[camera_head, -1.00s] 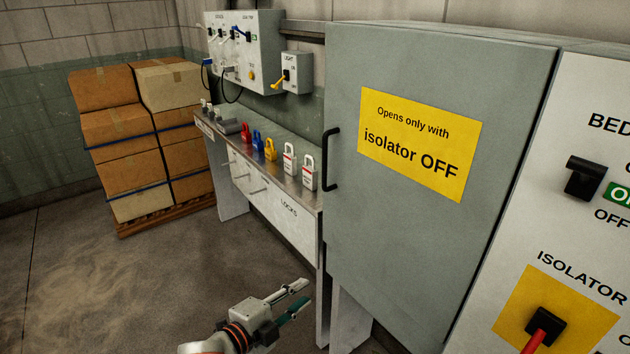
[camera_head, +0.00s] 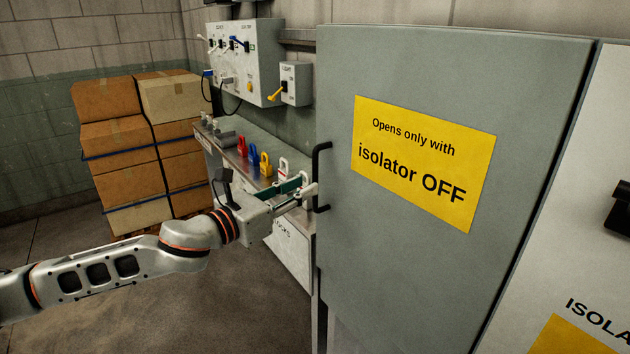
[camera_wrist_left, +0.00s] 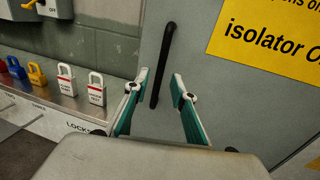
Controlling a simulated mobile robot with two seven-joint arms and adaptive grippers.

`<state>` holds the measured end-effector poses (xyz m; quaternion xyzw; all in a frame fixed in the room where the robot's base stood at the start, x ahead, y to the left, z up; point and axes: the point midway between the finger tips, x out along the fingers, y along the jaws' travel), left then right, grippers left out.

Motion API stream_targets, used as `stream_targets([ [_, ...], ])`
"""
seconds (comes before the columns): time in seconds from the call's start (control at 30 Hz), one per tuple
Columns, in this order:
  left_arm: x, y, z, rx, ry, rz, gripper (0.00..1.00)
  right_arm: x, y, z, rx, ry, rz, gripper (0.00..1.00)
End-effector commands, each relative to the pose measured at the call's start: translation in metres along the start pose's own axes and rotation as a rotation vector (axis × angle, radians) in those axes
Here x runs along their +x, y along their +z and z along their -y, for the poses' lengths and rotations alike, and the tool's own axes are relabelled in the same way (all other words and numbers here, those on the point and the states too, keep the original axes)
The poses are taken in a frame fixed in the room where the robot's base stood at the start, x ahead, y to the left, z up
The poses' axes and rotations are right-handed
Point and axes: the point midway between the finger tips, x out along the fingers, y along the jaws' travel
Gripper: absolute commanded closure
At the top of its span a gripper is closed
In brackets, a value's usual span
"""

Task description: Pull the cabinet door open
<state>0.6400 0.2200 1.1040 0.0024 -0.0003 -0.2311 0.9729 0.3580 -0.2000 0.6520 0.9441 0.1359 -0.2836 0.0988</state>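The grey cabinet door (camera_head: 420,265) is shut and bears a yellow sign reading "Opens only with isolator OFF". Its black upright bar handle (camera_head: 316,163) is at the door's left edge. My left gripper (camera_head: 308,186) is open at the handle's lower half in the head view. In the left wrist view, the fingers (camera_wrist_left: 158,84) stand apart and the handle (camera_wrist_left: 163,65) shows in the gap between them. I cannot tell whether a finger touches the handle. My right gripper is out of view.
A bench (camera_head: 288,243) with several padlocks stands just left of the cabinet. A switch box (camera_head: 246,60) and a light switch (camera_head: 296,84) hang above it. Stacked cartons (camera_head: 130,150) stand at the back left. A control panel (camera_head: 590,235) is at the right.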

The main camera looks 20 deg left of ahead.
Motion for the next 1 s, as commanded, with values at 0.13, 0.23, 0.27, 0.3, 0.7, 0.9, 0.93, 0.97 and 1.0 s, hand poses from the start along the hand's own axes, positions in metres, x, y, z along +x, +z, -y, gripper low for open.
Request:
stream_targets([
  [0.13, 0.025, 0.002, 0.0, -0.003, 0.0, 0.003, 0.75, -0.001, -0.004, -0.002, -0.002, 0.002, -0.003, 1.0],
  [0.23, 0.037, 0.002, 0.0, -0.003, 0.001, 0.003, 0.75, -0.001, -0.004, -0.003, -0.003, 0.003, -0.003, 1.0],
  [0.27, 0.04, 0.001, 0.0, -0.003, 0.001, 0.002, 0.75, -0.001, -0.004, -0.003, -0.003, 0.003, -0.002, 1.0],
  [0.3, 0.043, 0.001, 0.0, -0.003, 0.001, 0.001, 0.75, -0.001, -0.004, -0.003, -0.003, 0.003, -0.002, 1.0],
  [0.7, 0.05, 0.0, 0.0, -0.003, 0.0, 0.0, 0.77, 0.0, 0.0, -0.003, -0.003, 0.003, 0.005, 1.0],
  [0.9, 0.05, 0.0, 0.0, -0.003, 0.0, 0.0, 1.0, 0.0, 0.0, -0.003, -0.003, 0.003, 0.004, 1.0],
  [0.93, 0.05, 0.0, 0.0, -0.003, 0.0, 0.0, 1.0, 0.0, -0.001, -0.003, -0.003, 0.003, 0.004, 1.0],
  [0.97, 0.05, 0.0, 0.0, -0.003, 0.0, 0.0, 1.0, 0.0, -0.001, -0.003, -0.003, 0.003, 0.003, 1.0],
  [1.0, 0.05, 0.0, 0.0, -0.003, 0.001, 0.0, 1.0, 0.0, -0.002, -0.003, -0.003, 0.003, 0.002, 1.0],
])
